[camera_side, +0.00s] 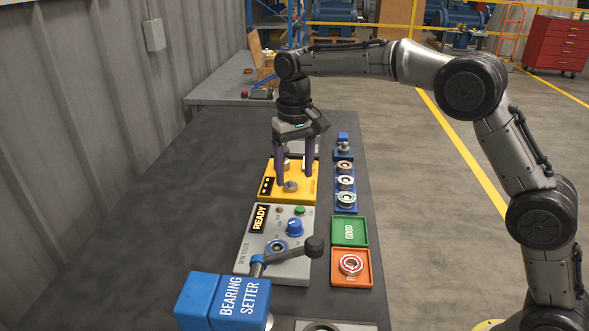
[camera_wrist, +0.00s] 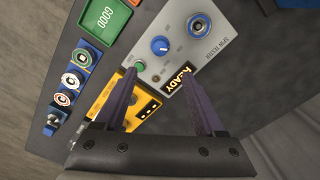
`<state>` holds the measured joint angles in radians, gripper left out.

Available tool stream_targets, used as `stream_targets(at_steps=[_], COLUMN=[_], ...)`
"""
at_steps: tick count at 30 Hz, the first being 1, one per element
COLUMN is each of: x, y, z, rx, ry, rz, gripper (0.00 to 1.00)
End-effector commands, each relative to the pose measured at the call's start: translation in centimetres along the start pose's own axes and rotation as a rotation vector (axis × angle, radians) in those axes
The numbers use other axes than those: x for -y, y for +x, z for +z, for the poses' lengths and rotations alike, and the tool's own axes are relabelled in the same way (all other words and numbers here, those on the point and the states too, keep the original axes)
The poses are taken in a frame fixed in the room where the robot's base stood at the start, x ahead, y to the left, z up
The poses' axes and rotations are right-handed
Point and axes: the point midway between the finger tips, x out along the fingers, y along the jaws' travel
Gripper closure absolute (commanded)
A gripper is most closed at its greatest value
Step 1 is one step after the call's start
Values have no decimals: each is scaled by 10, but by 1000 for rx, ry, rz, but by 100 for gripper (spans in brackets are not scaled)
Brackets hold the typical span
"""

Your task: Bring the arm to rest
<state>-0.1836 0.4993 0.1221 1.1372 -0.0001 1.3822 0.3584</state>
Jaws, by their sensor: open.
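My gripper (camera_side: 294,177) is open, pointing down over the yellow station (camera_side: 307,190), with nothing seen between its fingers. In the wrist view my gripper (camera_wrist: 158,74) has its two purple fingers apart, with the yellow station (camera_wrist: 148,108) partly hidden behind them. A small metal piece (camera_side: 291,186) stands on the yellow station close to the fingers; I cannot tell whether they touch it. My arm is raised and bent over the bench from the right.
The grey spin tester (camera_side: 297,268) shows READY. The blue bearing setter (camera_side: 222,301) has a lever jutting right. A blue rack (camera_side: 346,208) holds three bearings. The green GOOD tray (camera_side: 349,231) is empty; the orange tray (camera_side: 350,280) holds a bearing. The bench's left side (camera_side: 150,230) is clear.

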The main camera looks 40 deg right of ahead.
Motion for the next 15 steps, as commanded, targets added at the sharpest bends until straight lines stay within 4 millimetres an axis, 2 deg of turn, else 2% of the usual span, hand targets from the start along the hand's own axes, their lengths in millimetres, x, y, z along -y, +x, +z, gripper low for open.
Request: stream_targets(at_steps=[3, 5, 8, 11, 15], x=[-1, -3, -10, -26, -53], y=[0, -7, -35, -72, -113], z=[0, -1, 2, 20, 62], rx=[0, -13, -65, -116, -185], ry=[2, 6, 18, 36, 58], rz=[0, -5, -24, -41, -62], gripper=[29, 29, 29, 29, 29])
